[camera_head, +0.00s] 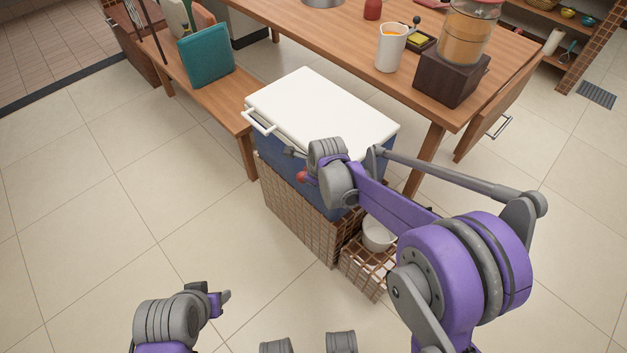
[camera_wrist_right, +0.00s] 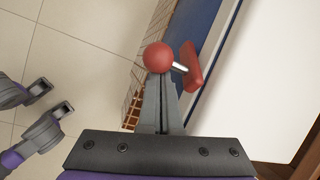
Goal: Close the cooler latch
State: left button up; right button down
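The cooler has a blue body (camera_head: 270,135) and a white lid (camera_head: 320,105), which lies down flat on it. A red latch with a ball knob (camera_wrist_right: 158,57), a short metal pin and a red plate (camera_wrist_right: 191,67) is on its blue side. The latch shows small in the head view (camera_head: 301,176). My right gripper (camera_wrist_right: 163,80) is at the knob; its fingers are together, and the knob covers their tips. No clear grasp of the knob shows. My left gripper (camera_head: 223,298) is low and away from the cooler, its fingers apart and empty in the wrist view (camera_wrist_right: 55,97).
A wooden table (camera_head: 320,30) and a bench (camera_head: 205,85) stand behind. The tiled floor at left is clear.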

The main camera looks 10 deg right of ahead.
aim_at(305, 173)
jog(key=shift+w+a+r+g+h+p, duration=0.6)
jog(key=shift+r+g+h+p, duration=0.15)
jog(key=shift+g, duration=0.35)
jog(key=shift+w+a+r+g+h+p, duration=0.25)
jog(key=shift+w+g+h+p, duration=0.15)
jog(key=shift+g+h, duration=0.4)
jog(key=shift+w+a+r, duration=0.15)
jog(key=shift+w+a, duration=0.1)
jog(key=shift+w, duration=0.15)
